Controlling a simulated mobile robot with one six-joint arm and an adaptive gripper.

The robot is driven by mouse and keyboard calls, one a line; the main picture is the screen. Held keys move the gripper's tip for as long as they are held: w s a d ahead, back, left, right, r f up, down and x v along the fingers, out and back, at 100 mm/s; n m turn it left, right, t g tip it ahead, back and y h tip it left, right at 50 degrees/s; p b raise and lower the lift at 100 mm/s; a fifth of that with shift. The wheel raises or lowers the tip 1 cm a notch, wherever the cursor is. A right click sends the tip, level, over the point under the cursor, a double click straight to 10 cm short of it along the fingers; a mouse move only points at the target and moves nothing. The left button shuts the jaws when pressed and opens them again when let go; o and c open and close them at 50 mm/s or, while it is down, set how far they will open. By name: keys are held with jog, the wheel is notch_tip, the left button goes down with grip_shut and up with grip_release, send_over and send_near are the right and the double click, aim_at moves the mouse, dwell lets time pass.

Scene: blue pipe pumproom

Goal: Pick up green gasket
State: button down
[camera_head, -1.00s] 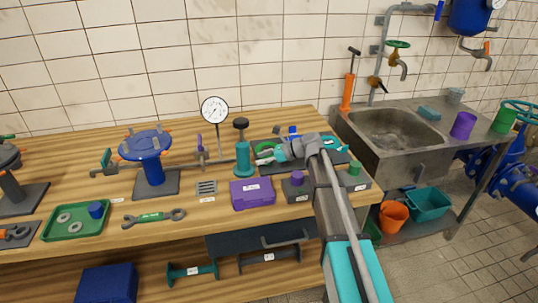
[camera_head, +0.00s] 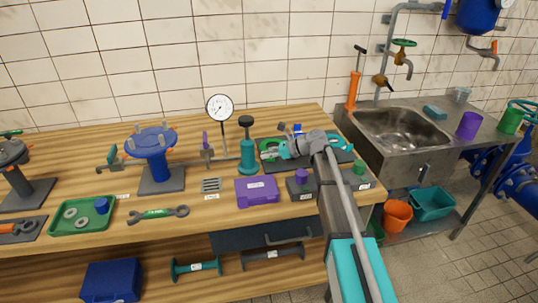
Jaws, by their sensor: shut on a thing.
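My gripper (camera_head: 271,153) reaches from the right over a dark mat at the back right of the wooden workbench. Its jaws are closed on the green gasket (camera_head: 266,144), a small bright green ring showing at the fingertips. The gripper's fingers cover part of the gasket. I cannot tell whether the gasket touches the mat or is raised.
A teal bottle jack (camera_head: 248,157) stands just left of my gripper, with a dial gauge (camera_head: 220,108) behind. A purple case (camera_head: 257,191) and a grey block with a purple knob (camera_head: 301,188) are in front. A metal sink (camera_head: 404,130) is right.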

jog(key=shift+r+p, duration=4.5)
jog(key=shift+r, duration=0.2)
notch_tip(320, 180, up, 20)
jog(key=p, duration=2)
jog(key=shift+r, duration=0.15)
jog(key=shift+a, duration=0.1)
